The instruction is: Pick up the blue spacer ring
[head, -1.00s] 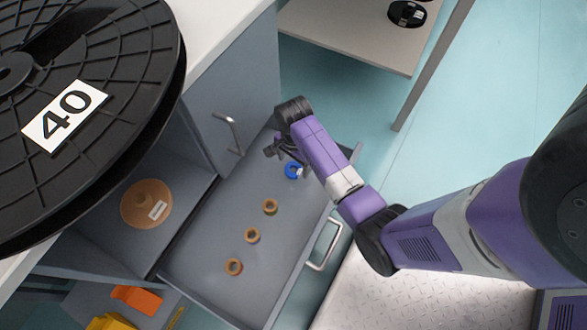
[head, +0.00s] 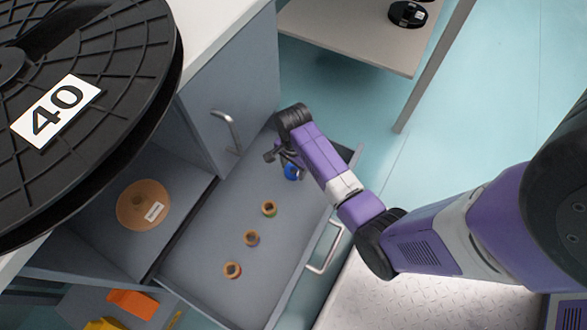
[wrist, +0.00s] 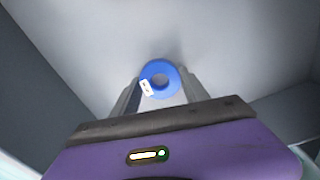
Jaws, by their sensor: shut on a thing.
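The blue spacer ring (head: 291,172) is at the upper right end of the open drawer (head: 205,262). In the wrist view the ring (wrist: 172,72) lies flat, with a small white label on its left side. My gripper (head: 287,163) reaches down into the drawer and is shut on the ring. In the wrist view its fingers (wrist: 160,92) are at the ring's two sides. I cannot tell whether the ring is clear of the drawer floor.
Several tan rings (head: 251,238) lie in a row in the drawer. A tan spool (head: 144,205) sits in the compartment at left. A black reel marked 40 (head: 120,70) overhangs the upper left. A drawer handle (head: 325,248) and a door handle (head: 228,130) stick out nearby.

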